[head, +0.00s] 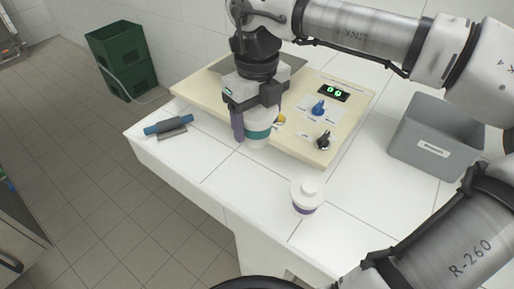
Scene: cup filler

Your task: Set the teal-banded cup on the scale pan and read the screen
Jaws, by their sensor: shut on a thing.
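My gripper (254,108) is shut on the white teal-banded cup (258,133). It holds the cup upright over the front edge of the cream machine; I cannot tell whether the cup touches anything below. The grey scale pan (228,66) lies at the machine's back left, partly hidden behind my gripper and arm. The dark screen (333,91) at the machine's back right shows green digits, which look like two zeros but are small.
A white purple-banded cup (307,195) with a lid stands at the front of the white counter. A grey bin (437,137) stands at the right. The cream panel has a blue knob (318,108) and a black knob (323,139). A blue roll-like object (168,125) lies at the left edge.

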